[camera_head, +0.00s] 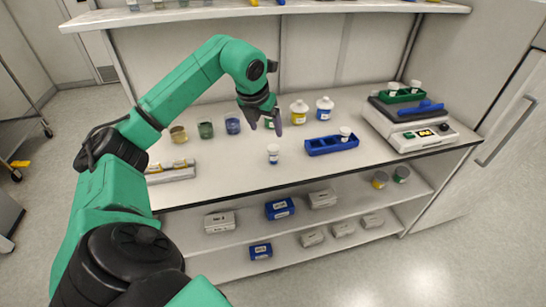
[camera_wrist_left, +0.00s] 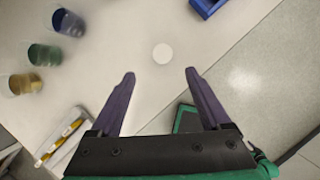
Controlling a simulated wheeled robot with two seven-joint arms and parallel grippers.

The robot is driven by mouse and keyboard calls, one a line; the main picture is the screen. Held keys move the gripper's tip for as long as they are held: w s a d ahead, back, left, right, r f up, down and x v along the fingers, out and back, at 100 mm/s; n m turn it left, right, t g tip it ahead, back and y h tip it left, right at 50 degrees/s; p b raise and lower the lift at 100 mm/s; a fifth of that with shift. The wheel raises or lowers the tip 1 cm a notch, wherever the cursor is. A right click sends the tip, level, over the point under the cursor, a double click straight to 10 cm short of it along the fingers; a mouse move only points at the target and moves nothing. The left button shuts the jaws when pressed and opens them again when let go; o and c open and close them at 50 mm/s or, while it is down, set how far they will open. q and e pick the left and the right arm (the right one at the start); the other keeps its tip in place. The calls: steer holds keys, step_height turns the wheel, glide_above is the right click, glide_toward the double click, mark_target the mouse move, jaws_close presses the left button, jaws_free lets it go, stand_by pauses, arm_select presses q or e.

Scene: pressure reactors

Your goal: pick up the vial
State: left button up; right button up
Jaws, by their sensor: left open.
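A small vial (camera_head: 273,153) with a white cap and a dark band stands upright and alone on the white bench, near its front edge. In the left wrist view the vial (camera_wrist_left: 162,54) shows from above as a pale round cap. It lies a little beyond the line between the fingertips and near the middle of the gap. My left gripper (camera_head: 265,124) points down above the bench, open and empty, with its dark purple fingers apart; it also shows in the wrist view (camera_wrist_left: 160,73). The fingers do not touch the vial. My right gripper is not in view.
A blue rack (camera_head: 325,147) holding a white-capped vial (camera_head: 345,133) is to the right. Behind stand white-capped bottles (camera_head: 299,111) and open coloured jars (camera_head: 205,130). A pale tray (camera_head: 170,172) lies left, and a device (camera_head: 412,128) with a green rack (camera_head: 398,96) stands right.

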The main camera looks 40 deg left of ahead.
mark_target(273, 148)
arm_select(q)
steer(key=p+x, duration=0.1)
steer(key=x, duration=0.2)
steer(key=p+x, duration=0.1)
steer(key=x, duration=0.3)
steer(key=p+x, duration=0.1)
steer(key=x, duration=0.3)
steer(key=shift+d+f, duration=0.3)
steer(key=shift+w+a+f, duration=0.1)
steer(key=shift+w+f, duration=0.1)
steer(key=shift+f, duration=0.2)
steer(key=shift+r, duration=0.1)
jaws_close()
